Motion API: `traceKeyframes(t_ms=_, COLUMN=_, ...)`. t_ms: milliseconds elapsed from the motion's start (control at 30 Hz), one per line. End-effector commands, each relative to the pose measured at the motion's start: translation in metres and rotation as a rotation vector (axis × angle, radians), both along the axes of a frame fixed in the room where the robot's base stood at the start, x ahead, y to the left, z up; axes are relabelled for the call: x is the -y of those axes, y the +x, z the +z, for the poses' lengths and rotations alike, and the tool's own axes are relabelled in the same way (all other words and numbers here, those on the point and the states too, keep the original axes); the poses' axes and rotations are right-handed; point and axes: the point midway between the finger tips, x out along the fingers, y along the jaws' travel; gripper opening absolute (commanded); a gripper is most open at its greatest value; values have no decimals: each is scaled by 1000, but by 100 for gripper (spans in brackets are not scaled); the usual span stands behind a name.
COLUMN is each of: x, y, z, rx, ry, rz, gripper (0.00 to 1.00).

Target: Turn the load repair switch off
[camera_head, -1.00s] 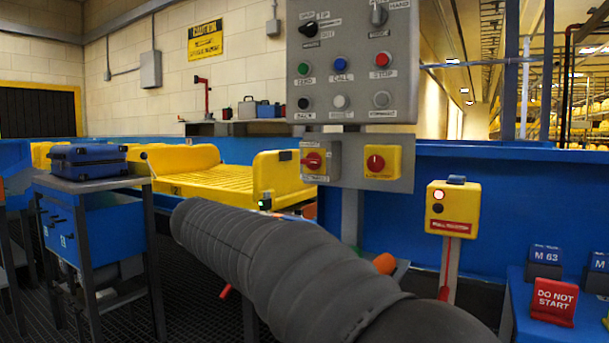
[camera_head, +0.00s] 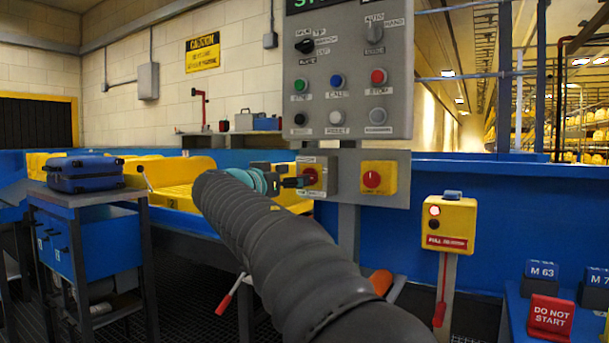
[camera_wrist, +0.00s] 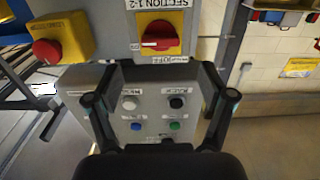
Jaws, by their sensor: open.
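I cannot read which is labelled load repair. My gripper (camera_head: 296,176) is open and empty, close to the left switch. In the wrist view its fingers (camera_wrist: 160,70) are spread below that switch.
The grey button box (camera_head: 350,95) is above the switches. A yellow pull-cord box (camera_head: 448,225) stands to the right, beside a red "DO NOT START" sign (camera_head: 550,317). A blue case (camera_head: 84,172) lies on a cart at left. The blue conveyor wall runs behind.

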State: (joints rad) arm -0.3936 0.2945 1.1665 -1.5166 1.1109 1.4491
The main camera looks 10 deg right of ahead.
Motion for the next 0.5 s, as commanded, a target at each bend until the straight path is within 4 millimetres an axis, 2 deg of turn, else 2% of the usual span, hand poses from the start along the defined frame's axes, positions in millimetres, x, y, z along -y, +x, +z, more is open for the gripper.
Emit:
traceKeyframes(t_ms=200, x=27, y=31, z=2, rx=-2, ry=-1, rz=-2, gripper=81)
traceKeyframes(t_ms=500, x=47, y=55, z=1, rx=-1, ry=-1, rz=1, gripper=81)
